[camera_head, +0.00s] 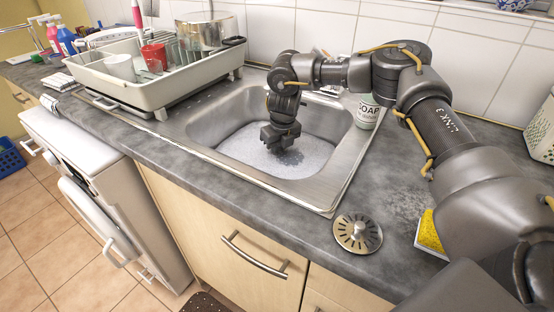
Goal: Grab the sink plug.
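The sink (345,165) is a steel basin with greyish-white soapy water (245,148) over its bottom. My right gripper (279,147) points down inside the basin, with its fingertips at or just above the foam. I cannot tell whether its fingers are open or shut, or whether anything is between them. A round slotted metal sink plug (357,233) with a central knob lies flat on the grey counter in front of the sink, well away from the gripper. The foam hides the basin floor and drain. My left gripper is not in view.
A soap bottle (368,112) stands at the sink's back right. A yellow sponge (430,233) lies near my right arm.

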